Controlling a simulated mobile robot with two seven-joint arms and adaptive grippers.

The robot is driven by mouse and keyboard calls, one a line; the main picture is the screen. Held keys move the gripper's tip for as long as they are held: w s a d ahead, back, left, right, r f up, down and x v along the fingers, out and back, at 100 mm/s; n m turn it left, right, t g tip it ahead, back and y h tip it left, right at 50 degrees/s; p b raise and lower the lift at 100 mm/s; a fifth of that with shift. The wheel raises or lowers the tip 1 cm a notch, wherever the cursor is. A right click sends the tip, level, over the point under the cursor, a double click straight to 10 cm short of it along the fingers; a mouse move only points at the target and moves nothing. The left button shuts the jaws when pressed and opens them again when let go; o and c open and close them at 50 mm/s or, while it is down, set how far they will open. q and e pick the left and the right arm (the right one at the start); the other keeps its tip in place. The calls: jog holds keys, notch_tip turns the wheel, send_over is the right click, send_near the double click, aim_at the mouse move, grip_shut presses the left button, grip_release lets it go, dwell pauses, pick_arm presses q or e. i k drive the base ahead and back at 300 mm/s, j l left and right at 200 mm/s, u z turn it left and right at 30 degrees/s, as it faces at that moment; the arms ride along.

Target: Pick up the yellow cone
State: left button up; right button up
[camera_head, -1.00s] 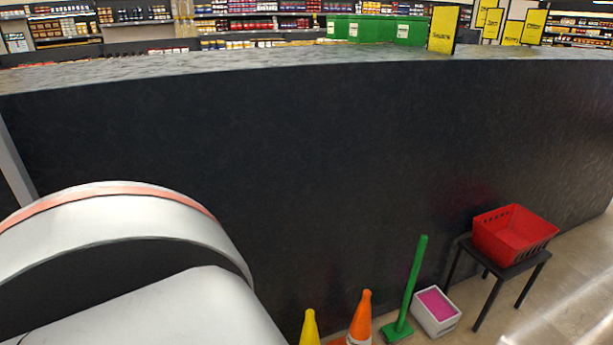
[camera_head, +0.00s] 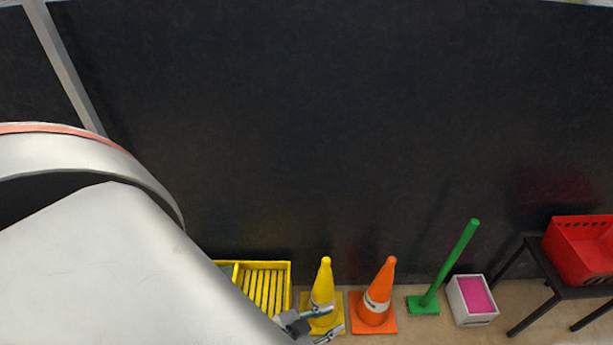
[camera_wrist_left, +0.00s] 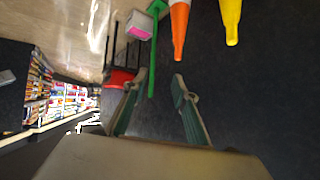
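The yellow cone (camera_head: 325,278) stands upright on a square yellow base on the floor against the dark wall. Its lower part is partly covered by my left gripper (camera_head: 325,323), which shows in front of it in the head view. In the left wrist view the cone (camera_wrist_left: 231,15) appears upside down at the top right, outside the span of the fingers. The left gripper (camera_wrist_left: 159,84) is open, with nothing between its fingers. It appears apart from the cone. My right gripper is in no view.
An orange cone (camera_head: 384,287) stands close to the right. A yellow slatted crate (camera_head: 265,285) is close to the left. Further right are a green pole on a base (camera_head: 452,262), a white-and-pink box (camera_head: 472,300) and a red basket (camera_head: 585,250) on a dark stand (camera_head: 535,285).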

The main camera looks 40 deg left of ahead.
aim_at(323, 294)
jog(key=i+l+u, duration=0.15)
jog(key=u, duration=0.2)
jog(key=i+l+u, duration=0.15)
jog(key=u, duration=0.2)
jog(key=i+l+u, duration=0.15)
jog(key=l+u, duration=0.2)
jog(key=i+l+u, duration=0.2)
jog(key=l+u, duration=0.2)
jog(key=l, duration=0.1)
